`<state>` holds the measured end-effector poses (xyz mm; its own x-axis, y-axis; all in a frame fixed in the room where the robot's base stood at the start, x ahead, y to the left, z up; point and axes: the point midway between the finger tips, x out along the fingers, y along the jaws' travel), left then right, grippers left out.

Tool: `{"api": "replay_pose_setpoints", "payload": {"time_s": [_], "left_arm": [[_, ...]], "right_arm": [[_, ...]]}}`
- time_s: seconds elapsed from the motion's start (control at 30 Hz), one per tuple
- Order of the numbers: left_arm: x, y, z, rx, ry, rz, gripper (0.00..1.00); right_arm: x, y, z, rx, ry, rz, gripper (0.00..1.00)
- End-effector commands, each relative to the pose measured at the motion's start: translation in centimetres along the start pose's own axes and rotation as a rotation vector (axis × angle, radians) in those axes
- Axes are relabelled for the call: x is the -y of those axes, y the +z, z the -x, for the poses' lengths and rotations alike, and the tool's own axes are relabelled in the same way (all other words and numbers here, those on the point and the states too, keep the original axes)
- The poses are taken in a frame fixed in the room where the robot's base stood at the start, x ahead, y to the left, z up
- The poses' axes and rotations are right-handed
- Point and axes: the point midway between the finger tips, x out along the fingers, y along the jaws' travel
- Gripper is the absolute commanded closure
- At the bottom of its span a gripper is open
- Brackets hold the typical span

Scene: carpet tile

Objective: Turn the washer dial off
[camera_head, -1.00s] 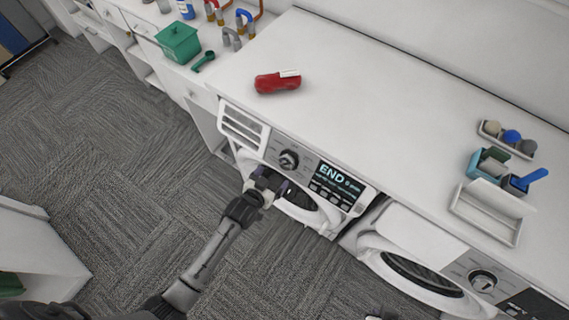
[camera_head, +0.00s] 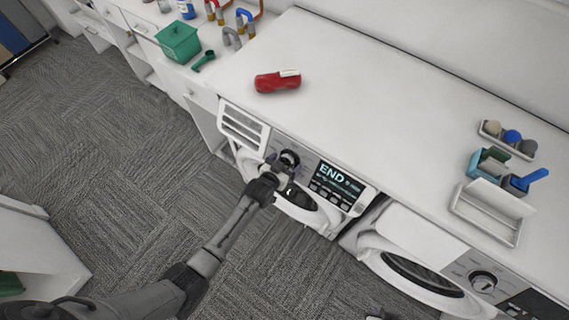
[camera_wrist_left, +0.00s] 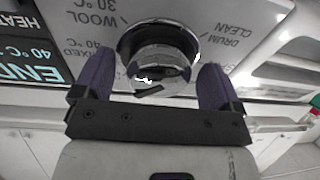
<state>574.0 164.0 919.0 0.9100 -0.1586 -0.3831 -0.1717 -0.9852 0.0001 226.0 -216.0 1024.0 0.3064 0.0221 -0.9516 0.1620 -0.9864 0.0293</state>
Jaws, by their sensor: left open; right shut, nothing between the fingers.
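The washer dial (camera_head: 289,158) is a round dark and chrome knob on the front panel of the left washer (camera_head: 243,127). In the left wrist view the dial (camera_wrist_left: 158,58) has printed program labels around it, such as WOOL and DRUM CLEAN. My left gripper (camera_head: 281,172) is open in front of the dial. In the left wrist view, its two purple-padded fingers (camera_wrist_left: 155,82) stand on either side of the knob's lower part; I cannot tell whether they touch it. The washer display (camera_head: 338,180) reads END.
A second washer (camera_head: 425,235) stands to the right. Carpet floor (camera_head: 110,170) is open at the left.

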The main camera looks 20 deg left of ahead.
Motion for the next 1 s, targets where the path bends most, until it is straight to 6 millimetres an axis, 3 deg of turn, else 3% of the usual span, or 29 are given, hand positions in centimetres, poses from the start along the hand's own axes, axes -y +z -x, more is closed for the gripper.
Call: {"api": "replay_pose_setpoints", "payload": {"time_s": [0.07,0.57,1.0], "left_arm": [[-0.01,-0.02,0.01,0.000,0.000,0.000,0.10],[0.00,-0.01,0.02,0.000,0.000,0.000,0.57],[-0.11,-0.20,0.08,0.007,-0.011,0.130,0.59]], "right_arm": [[0.01,0.00,0.00,0.000,0.000,0.000,1.00],[-0.17,0.05,-0.01,0.001,0.005,0.006,1.00],[-0.27,-0.15,0.70,0.002,0.007,0.009,1.00]]}}
